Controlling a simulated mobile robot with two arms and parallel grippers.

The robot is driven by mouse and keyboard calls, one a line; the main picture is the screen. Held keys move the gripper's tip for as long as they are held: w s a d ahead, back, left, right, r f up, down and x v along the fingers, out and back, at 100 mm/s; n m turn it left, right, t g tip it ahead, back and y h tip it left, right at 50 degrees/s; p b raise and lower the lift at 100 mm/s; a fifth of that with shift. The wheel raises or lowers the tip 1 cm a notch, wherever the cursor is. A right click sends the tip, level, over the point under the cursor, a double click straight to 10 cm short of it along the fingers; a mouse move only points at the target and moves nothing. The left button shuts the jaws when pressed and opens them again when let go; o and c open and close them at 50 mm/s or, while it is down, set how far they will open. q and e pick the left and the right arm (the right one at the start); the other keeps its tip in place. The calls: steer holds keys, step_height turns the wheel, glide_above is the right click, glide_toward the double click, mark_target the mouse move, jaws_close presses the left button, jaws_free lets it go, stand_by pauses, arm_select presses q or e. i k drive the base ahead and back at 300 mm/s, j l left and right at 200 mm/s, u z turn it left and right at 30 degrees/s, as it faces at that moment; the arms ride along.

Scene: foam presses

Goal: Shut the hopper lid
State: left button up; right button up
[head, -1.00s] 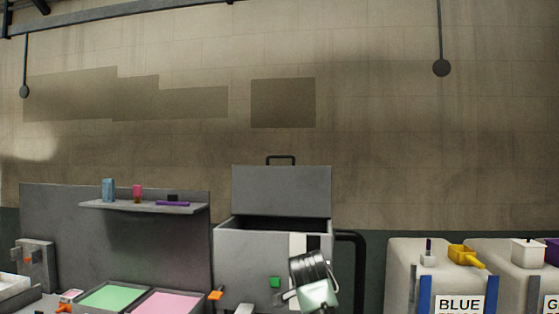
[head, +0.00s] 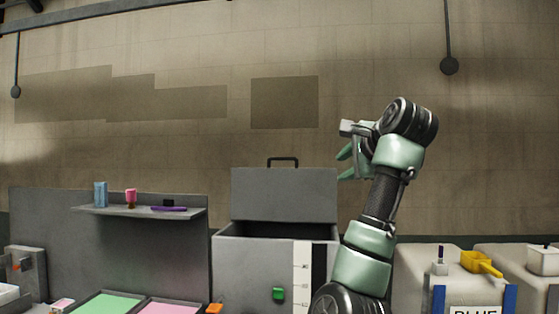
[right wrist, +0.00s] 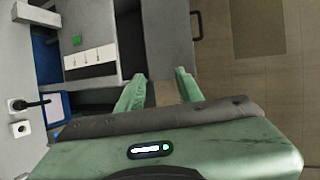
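The grey hopper (head: 255,262) stands at the centre of the head view, with a dark opening at its top. Its lid (head: 284,195) is open and stands upright at the back of the opening, with a dark handle (head: 283,162) on its top edge. My right gripper (head: 346,163) is raised just right of the lid, its fingers pointing left, open and empty. In the right wrist view the open fingers (right wrist: 159,75) point toward the grey lid (right wrist: 165,35), and the handle (right wrist: 197,25) shows beyond it. No contact is visible. My left gripper is not in view.
A shelf (head: 140,210) with small items is on the left, above green (head: 105,304) and pink trays. A green button (head: 278,294) is on the hopper front. White containers (head: 470,270), one with a yellow scoop (head: 482,263), stand at the right. The wall above is clear.

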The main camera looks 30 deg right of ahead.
mark_target(296, 194)
steer(key=i+l, duration=0.2)
steer(key=i, duration=0.2)
steer(key=i+l, duration=0.15)
steer(key=i, duration=0.3)
steer(key=i+l, duration=0.2)
steer(key=i, duration=0.2)
steer(key=i+l, duration=0.2)
steer(key=i, duration=0.2)
